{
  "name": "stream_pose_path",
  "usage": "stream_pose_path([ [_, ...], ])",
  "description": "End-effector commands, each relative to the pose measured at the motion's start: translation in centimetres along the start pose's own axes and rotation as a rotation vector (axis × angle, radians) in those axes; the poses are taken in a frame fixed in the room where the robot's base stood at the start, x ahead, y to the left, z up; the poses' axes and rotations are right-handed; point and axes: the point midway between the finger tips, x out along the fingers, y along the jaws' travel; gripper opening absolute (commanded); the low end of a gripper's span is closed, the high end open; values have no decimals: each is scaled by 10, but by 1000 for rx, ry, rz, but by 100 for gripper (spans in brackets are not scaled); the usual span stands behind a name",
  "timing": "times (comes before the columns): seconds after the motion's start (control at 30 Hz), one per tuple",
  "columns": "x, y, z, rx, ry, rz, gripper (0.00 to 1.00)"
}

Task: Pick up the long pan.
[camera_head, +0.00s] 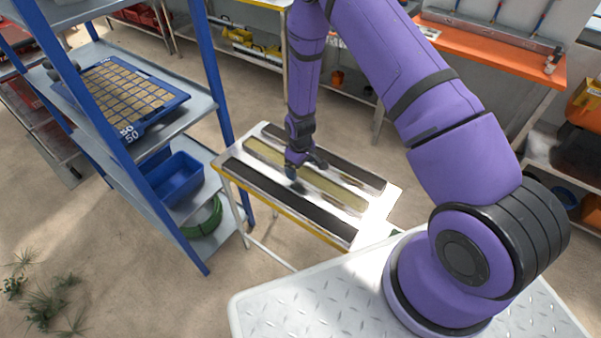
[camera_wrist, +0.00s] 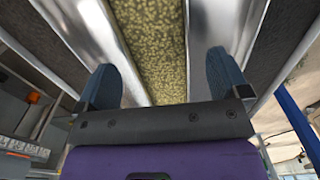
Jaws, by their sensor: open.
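Three long narrow strips, which look like long pans or channels, lie side by side on a small bright metal-topped table (camera_head: 377,216). The middle strip (camera_head: 262,155) holds speckled olive-yellow material; the back strip (camera_head: 345,169) and front strip (camera_head: 300,207) are dark. I cannot tell from their looks which is the long pan. My gripper (camera_head: 305,168) points down over the middle strip, open and empty. In the wrist view, the olive strip (camera_wrist: 152,45) runs between the two separated blue-grey fingers of my gripper (camera_wrist: 163,78). Whether the fingertips touch anything is unclear.
A blue-framed shelf (camera_head: 182,130) stands close on the left, with a blue tray of square cells (camera_head: 168,103), a blue bin (camera_head: 172,178) and a coiled green hose (camera_head: 205,219). An orange-topped bench (camera_head: 490,48) is behind. Open floor lies front left.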

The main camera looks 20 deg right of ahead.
Motion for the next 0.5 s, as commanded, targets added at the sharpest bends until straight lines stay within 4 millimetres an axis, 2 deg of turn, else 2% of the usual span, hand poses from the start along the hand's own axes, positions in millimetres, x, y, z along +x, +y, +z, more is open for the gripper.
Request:
stream_pose_path([
  [0.13,13,1,0,1,-1,0,94],
  [0.4,15,1,0,1,0,1,94],
  [0.47,15,1,0,1,0,1,82],
  [0.5,15,1,0,1,0,1,73],
])
